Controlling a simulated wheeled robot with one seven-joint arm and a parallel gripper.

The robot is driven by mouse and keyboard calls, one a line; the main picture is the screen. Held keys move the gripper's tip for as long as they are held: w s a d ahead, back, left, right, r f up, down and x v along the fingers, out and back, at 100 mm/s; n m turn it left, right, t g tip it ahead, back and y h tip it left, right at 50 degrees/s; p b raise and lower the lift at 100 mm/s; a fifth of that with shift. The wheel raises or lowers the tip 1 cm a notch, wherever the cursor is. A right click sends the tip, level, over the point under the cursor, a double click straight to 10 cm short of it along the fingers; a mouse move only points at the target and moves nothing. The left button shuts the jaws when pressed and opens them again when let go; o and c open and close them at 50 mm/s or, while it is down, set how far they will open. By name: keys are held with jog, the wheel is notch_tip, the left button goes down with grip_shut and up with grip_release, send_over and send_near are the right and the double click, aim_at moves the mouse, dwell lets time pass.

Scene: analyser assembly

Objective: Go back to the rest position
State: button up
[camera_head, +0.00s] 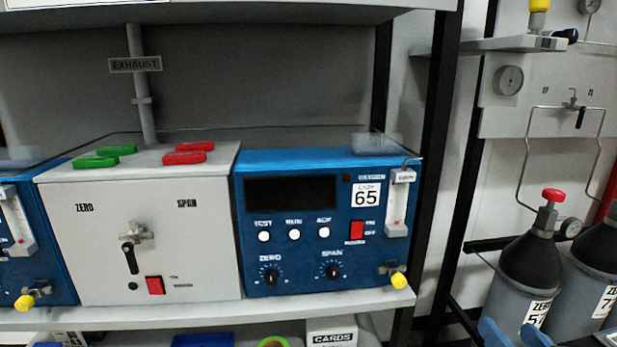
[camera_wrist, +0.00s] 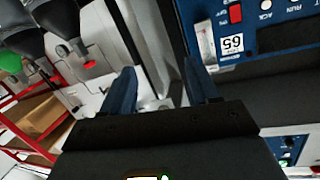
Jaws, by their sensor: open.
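My gripper (camera_wrist: 161,88) shows in the wrist view with its two blue fingers spread apart and nothing between them. At the bottom right of the head view, blue finger-like parts of my gripper (camera_head: 515,334) show in front of the gas cylinders, partly cut off by the frame edge. In the wrist view the blue analyser (camera_wrist: 262,22), label 65, is upside down at the upper right, beyond the right finger. The same blue analyser (camera_head: 318,172) stands on the shelf in the head view. The gripper is apart from it.
A grey ZERO/SPAN box (camera_head: 90,245) stands left of the analyser, with red and green tags (camera_head: 185,157) on top. Gas cylinders (camera_head: 528,262) stand at the right beside a black rack post (camera_head: 438,150). The shelf (camera_head: 220,313) has a narrow front edge.

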jog(key=s+a+f+n+y, duration=0.1)
jog(key=s+a+f, duration=0.2)
jog(key=s, duration=0.6)
jog(key=s+a+f+n, duration=0.1)
jog(key=s+a+f, duration=0.3)
jog(key=s, duration=0.4)
jog(key=s+a+r+n+g+y+p, duration=0.1)
jog(key=s+a+r, duration=0.2)
jog(key=s, duration=1.2)
jog(key=shift+r+n+y, duration=0.15)
jog(key=shift+n+y, duration=0.15)
jog(key=shift+n, duration=0.1)
